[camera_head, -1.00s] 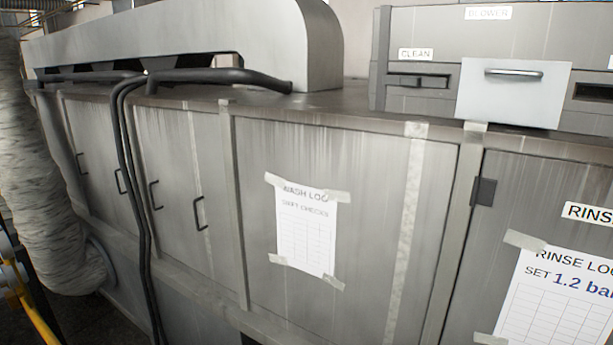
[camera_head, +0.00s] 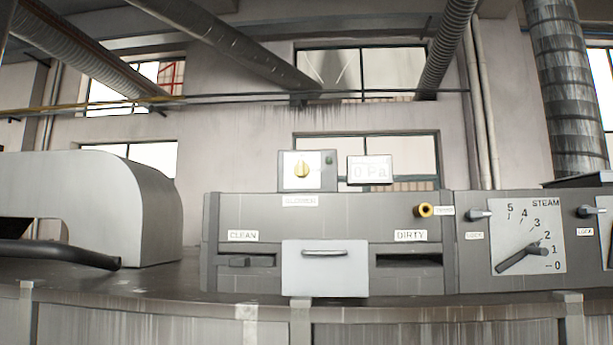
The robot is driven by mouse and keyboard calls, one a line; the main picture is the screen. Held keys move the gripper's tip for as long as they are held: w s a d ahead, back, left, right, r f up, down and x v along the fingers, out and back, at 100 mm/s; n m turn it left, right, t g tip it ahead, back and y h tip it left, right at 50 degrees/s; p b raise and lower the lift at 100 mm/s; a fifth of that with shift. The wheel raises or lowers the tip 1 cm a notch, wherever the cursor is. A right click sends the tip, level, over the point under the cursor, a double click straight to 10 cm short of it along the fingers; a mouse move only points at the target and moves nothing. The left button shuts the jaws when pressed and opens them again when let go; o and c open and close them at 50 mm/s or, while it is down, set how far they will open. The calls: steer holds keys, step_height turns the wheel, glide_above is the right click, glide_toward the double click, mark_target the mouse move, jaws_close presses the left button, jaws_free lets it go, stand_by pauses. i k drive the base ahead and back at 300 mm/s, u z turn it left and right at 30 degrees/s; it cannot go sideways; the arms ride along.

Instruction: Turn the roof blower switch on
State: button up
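The blower switch is a yellow rotary knob (camera_head: 301,169) on a pale plate of a small grey box (camera_head: 310,183). The box stands on top of the grey control cabinet, above a label that seems to read BLOWER (camera_head: 300,201). The knob looks about upright; its exact setting is too small to tell. A small dark green lamp (camera_head: 329,160) sits right of it and does not look lit. A display (camera_head: 370,170) beside the box reads 0 Pa. My gripper is not in view.
The cabinet front has CLEAN (camera_head: 243,236) and DIRTY (camera_head: 410,236) slots, a central handled panel (camera_head: 325,280) and a yellow-ringed fitting (camera_head: 424,210). A STEAM dial (camera_head: 528,238) with a lever is at right. A rounded metal hood (camera_head: 130,205) with a black pipe is at left.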

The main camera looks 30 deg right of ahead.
mark_target(301, 170)
steer(key=k, duration=1.15)
steer(key=u, duration=0.85)
